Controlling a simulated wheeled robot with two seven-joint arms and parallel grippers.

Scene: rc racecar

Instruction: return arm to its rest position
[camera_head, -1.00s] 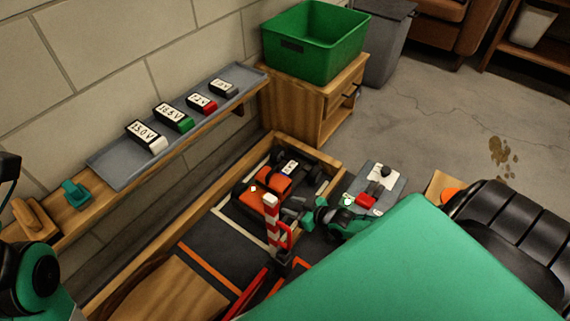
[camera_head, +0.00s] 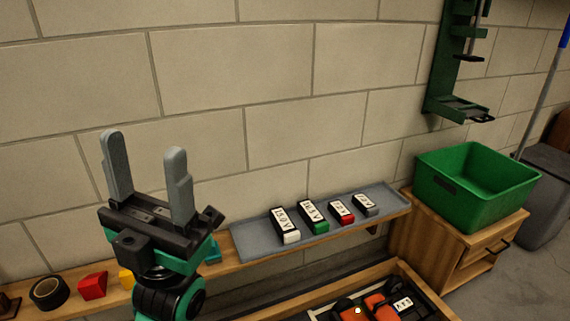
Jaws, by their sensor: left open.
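My left gripper (camera_head: 148,180) is raised in front of the block wall at the left, its two grey fingers pointing up. It is open, with nothing between the fingers. It stands left of the grey tray (camera_head: 262,242) on the wall shelf. My right gripper is out of the picture. The orange and black racecar (camera_head: 378,301) lies in the wooden-edged area at the bottom, cut off by the picture's lower edge.
The tray holds several labelled batteries, among them a green one (camera_head: 313,216) and a red one (camera_head: 342,212). A black tape roll (camera_head: 49,292) and a red block (camera_head: 92,286) sit on the shelf at left. A green bin (camera_head: 476,185) stands on a wooden cabinet (camera_head: 440,247).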

